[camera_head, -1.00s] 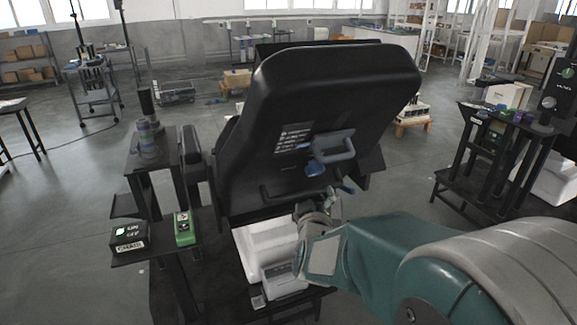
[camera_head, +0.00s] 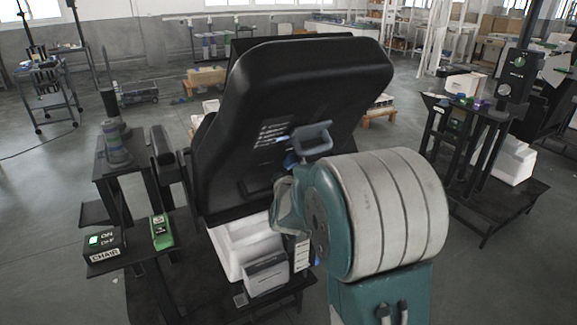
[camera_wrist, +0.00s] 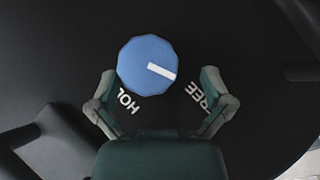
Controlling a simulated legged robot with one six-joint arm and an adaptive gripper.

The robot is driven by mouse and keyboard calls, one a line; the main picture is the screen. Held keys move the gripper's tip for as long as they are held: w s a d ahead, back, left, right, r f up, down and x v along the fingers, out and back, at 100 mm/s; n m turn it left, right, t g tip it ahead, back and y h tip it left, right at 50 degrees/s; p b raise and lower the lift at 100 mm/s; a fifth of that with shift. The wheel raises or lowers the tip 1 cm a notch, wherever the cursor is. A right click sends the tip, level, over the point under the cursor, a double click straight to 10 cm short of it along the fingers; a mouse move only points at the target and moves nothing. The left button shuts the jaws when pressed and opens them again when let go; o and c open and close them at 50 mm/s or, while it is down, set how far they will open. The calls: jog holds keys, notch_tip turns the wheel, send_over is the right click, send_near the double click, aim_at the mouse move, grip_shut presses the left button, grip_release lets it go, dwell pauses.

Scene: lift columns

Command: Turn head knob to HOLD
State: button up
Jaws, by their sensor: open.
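The blue head knob (camera_wrist: 147,65) is in the wrist view on the dark back of the chair. Its white pointer mark points right and slightly down, toward the side of the FREE label (camera_wrist: 199,97). The HOLD label (camera_wrist: 127,100), partly hidden, is below the knob to the left. My gripper (camera_wrist: 160,98) is open, with one finger at the lower left of the knob and the other to its right, clear of it. In the head view my arm hides the fingers.
A CHAIR ON/OFF box (camera_head: 103,247) and a green device (camera_head: 161,232) sit on the left side shelf. Another black stand (camera_head: 475,125) is at right, with open floor between.

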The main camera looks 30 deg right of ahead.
jog(key=shift+d+f, duration=0.1)
jog(key=shift+d, duration=1.05)
jog(key=c, duration=0.4)
jog(key=shift+a, duration=0.1)
jog(key=c, duration=0.5)
jog(key=shift+w+a, duration=0.1)
jog(key=shift+a, duration=0.15)
jog(key=shift+c, duration=1)
jog(key=shift+a, duration=0.1)
jog(key=shift+r+y, duration=0.3)
jog(key=shift+y, duration=1)
